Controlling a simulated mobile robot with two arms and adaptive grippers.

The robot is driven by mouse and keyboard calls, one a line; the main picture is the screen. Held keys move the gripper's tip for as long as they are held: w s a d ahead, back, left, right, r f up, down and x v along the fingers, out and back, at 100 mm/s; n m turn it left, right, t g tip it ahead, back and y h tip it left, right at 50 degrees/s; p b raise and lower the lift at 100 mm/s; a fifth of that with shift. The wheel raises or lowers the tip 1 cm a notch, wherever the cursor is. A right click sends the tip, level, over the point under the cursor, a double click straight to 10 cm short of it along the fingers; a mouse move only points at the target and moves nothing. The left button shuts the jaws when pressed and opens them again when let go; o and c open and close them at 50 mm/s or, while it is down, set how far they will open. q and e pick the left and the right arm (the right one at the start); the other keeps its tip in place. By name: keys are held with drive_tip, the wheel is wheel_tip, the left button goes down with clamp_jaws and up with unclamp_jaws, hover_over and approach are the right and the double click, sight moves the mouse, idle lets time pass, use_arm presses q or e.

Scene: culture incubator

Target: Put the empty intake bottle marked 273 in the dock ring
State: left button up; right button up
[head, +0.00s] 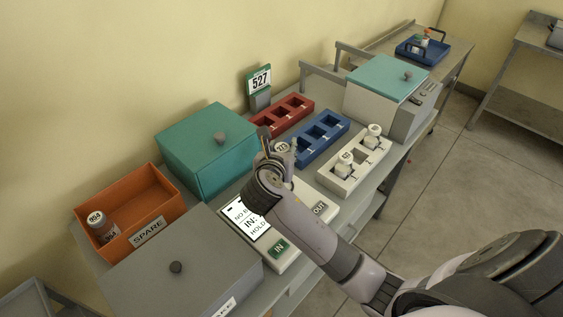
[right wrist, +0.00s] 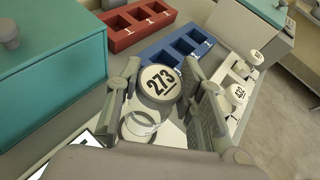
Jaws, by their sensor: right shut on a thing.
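The bottle marked 273 (right wrist: 160,84) is between the two fingers of my right gripper (right wrist: 168,100), its white numbered lid facing the right wrist camera. In the head view the lid (head: 281,148) shows beside the fingertips of my right gripper (head: 278,150), which is shut on the bottle. A pale, clear-looking ring (right wrist: 140,124) shows just below the lid in the right wrist view, over the white dock unit (head: 299,193). I cannot tell whether the bottle is inside the ring or above it. My left gripper is not in view.
A blue rack (head: 323,137), a red rack (head: 286,114) and a white rack with bottles (head: 343,183) stand behind and right. A teal lidded box (head: 204,160) and an orange SPARE bin (head: 160,205) are left. A sign (head: 260,82) reads 527.

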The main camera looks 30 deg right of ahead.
wheel_tip(320, 180, down, 5)
drive_tip(key=shift+f, duration=0.15)
idle(0.3)
drive_tip(key=o, duration=1)
drive_tip(key=b+v, duration=0.1)
drive_tip(key=v, duration=1.1)
